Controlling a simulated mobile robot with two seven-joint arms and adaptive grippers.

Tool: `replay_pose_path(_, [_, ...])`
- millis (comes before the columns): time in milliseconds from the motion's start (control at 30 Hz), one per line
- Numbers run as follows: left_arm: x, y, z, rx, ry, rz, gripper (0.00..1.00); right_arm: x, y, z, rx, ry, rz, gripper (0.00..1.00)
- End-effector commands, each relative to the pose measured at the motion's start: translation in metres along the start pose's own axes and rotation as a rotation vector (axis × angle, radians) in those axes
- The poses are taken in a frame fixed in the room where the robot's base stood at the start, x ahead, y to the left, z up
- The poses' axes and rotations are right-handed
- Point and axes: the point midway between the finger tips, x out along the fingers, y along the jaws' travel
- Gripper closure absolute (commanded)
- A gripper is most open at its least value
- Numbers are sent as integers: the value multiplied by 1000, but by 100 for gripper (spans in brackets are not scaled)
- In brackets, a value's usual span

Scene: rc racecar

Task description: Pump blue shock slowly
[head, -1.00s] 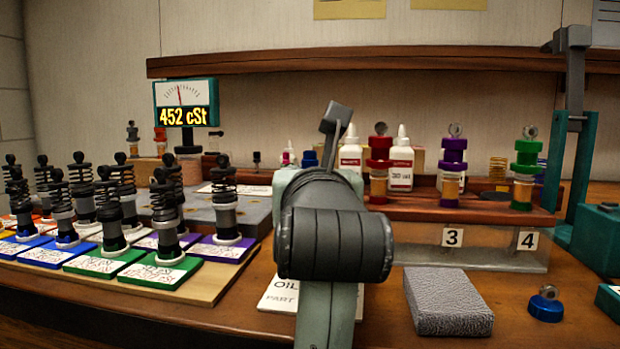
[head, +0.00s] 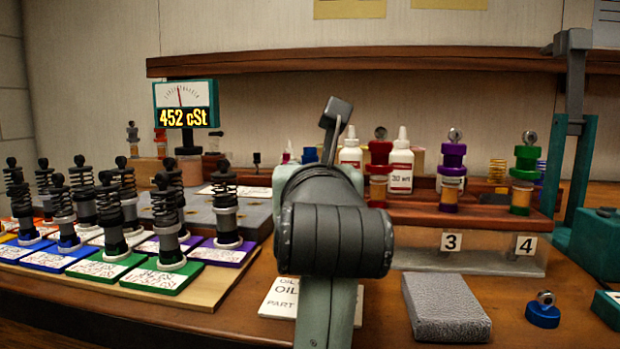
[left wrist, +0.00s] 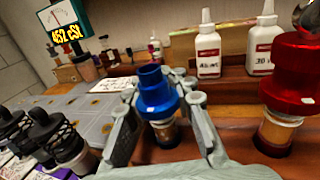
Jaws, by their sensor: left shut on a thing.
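The blue shock (left wrist: 153,92) stands upright in the wooden rack (left wrist: 238,126), with an open-looking blue top and a clear amber lower part. My left gripper (left wrist: 160,105) is shut on it, one finger on each side of the blue collar. In the head view only a bit of the blue shock (head: 310,155) shows behind my left arm, which hides the gripper. A loose blue cap with a metal eye (head: 543,315) lies on the bench at the front right. The meter (head: 186,103) reads 452 cSt. My right gripper is in neither view.
Red (head: 379,160), purple (head: 452,170) and green (head: 524,170) shocks stand in the rack to the right. White bottles (head: 401,165) are behind. Several black spring shocks (head: 108,215) stand on coloured cards at left. A grey textured block (head: 446,308) lies in front.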

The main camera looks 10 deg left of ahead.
Motion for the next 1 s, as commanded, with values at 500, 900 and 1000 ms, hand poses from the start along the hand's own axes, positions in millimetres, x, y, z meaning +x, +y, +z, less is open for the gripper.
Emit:
replay_pose_path(500, [0,0,7,0,0,0,100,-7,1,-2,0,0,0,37])
replay_pose_path(900, [0,0,8,0,0,0,100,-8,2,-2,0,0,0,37])
replay_pose_path(1000, [0,0,8,0,0,0,100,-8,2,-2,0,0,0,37])
